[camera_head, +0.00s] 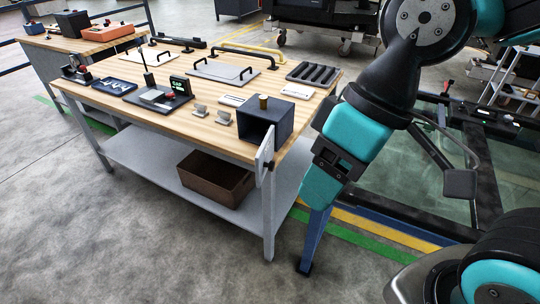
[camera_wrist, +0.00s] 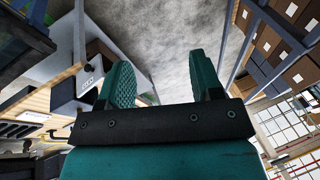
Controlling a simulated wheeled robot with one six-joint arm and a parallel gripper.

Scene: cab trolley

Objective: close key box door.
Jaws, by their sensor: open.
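The key box (camera_head: 265,122) is a dark, open-fronted box at the table's near right corner. Its pale door (camera_head: 264,152) hangs out from the front edge, standing open with a small dark handle on it. My gripper (camera_wrist: 160,78) shows in the wrist view with two teal ribbed fingers spread apart and nothing between them but floor. In the head view my arm comes down right of the box and door, apart from them. The fingertips are hard to make out there.
The wooden table (camera_head: 215,128) carries several panels, handles and small devices. A brown crate (camera_head: 215,178) lies on its lower shelf (camera_head: 150,160). The floor (camera_head: 150,240) in front is clear. Shelving with boxes (camera_wrist: 285,60) shows at right in the wrist view.

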